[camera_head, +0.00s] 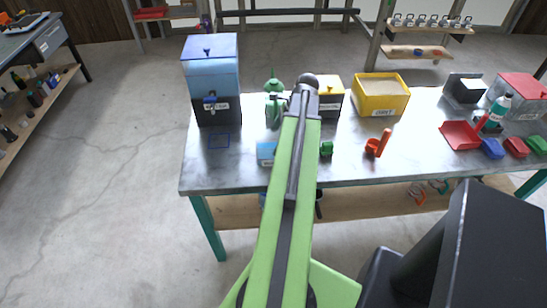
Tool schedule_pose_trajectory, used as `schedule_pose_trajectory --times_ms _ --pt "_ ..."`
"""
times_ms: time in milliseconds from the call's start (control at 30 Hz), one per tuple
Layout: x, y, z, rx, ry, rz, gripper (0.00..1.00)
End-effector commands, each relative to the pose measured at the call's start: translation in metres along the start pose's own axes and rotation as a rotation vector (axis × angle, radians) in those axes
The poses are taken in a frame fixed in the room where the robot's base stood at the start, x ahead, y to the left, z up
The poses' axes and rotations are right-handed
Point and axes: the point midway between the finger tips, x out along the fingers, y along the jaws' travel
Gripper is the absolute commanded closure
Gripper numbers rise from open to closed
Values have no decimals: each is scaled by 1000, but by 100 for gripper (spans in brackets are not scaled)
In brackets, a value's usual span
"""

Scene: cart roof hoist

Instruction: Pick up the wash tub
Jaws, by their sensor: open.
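My light-green arm runs up the middle of the picture and ends in a dark rounded joint over the workbench (225,172). I cannot make out my gripper's fingers or anything held. No thing is clearly readable as the wash tub. A small blue box-like thing (266,153) near the bench's front edge, just left of my arm, may be it. My arm hides part of it.
A blue dispenser (211,75) stands at the bench's left end. A green can-like thing (273,106), a yellow bin (380,95) and an orange-red tool (378,144) stand nearby. Red, blue and green scoops lie to the right. Open floor lies left.

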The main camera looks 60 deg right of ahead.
Motion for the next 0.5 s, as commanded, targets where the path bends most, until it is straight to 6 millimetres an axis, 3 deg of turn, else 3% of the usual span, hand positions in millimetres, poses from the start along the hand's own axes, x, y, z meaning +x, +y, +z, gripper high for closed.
schedule_pose_trajectory --times_ms 167,400,500 --pt "5 0 1 -1 0 0 0" --pt "47 -2 5 -2 0 1 0" --pt "56 -2 6 -3 0 1 0"
